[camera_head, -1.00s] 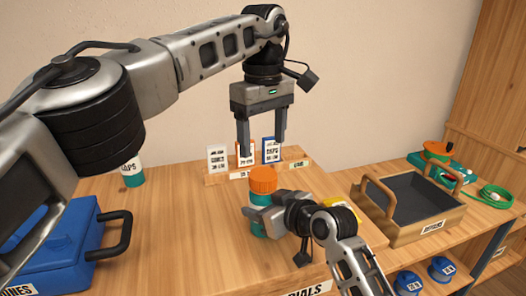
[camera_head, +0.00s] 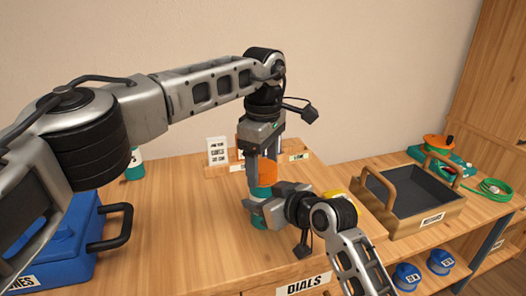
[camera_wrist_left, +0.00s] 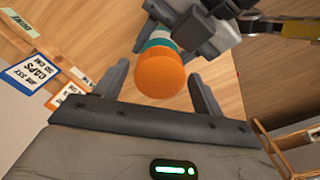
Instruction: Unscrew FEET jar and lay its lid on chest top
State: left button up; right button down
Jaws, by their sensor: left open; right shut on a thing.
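The jar (camera_head: 263,191) has an orange lid (camera_head: 267,171) and a teal body with a white band. It stands upright on the wooden chest top (camera_head: 180,225); no FEET label is readable. My right gripper (camera_head: 256,207) is shut on the jar's lower body and hides part of it. My left gripper (camera_head: 263,168) points down, open, its fingers on either side of the lid in the head view. In the left wrist view the orange lid (camera_wrist_left: 160,73) shows between the two spread fingers, with gaps on both sides.
A blue box (camera_head: 55,245) with a dark handle stands at left, another teal jar (camera_head: 133,169) behind it. A card rack (camera_head: 222,169) stands behind the jar. A wooden tray (camera_head: 425,215) is at right. The chest top left of the jar is clear.

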pick_arm(q)
jog(key=shift+f, duration=0.1)
jog(key=shift+c, duration=0.3)
jog(key=c, duration=0.9)
jog(key=shift+n, duration=1.7)
jog(key=shift+c, duration=0.3)
jog(key=o, duration=1.1)
notch_tip(320, 180, up, 4)
jog(key=shift+r, duration=0.15)
notch_tip(320, 180, up, 4)
jog(key=shift+f+n, duration=0.15)
jog(key=shift+n, duration=0.35)
jog(key=shift+c, duration=0.4)
jog(key=shift+f, duration=3.95)
